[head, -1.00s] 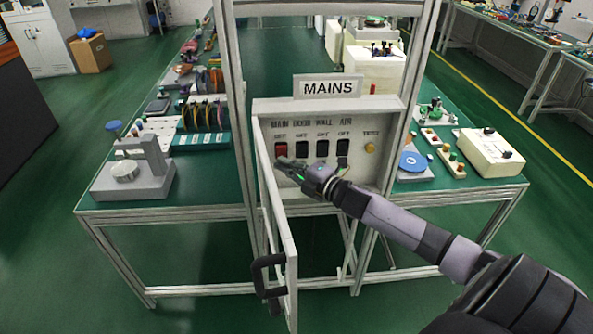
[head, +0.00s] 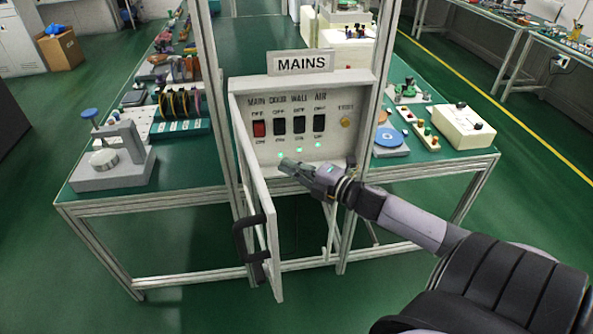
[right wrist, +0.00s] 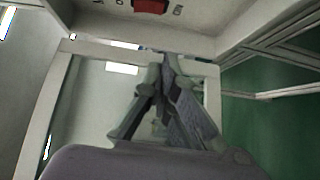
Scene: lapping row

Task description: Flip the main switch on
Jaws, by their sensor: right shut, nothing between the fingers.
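The red main switch (head: 259,129) is the leftmost of the rocker switches on the pale panel (head: 345,150) under the MAINS sign (head: 303,64). It also shows at the top edge of the right wrist view (right wrist: 150,6). The small picture does not clearly show which way it is tipped. My right gripper (head: 285,164) is shut and empty, below and a little right of the red switch, apart from it. Its closed fingers also show in the right wrist view (right wrist: 166,62). My left gripper is not in view.
The panel door (head: 262,200) hangs open to the left, with a black handle (head: 250,245). Three black switches (head: 299,124) sit right of the red one, with green lamps (head: 299,150) lit below. Metal frame posts flank the panel.

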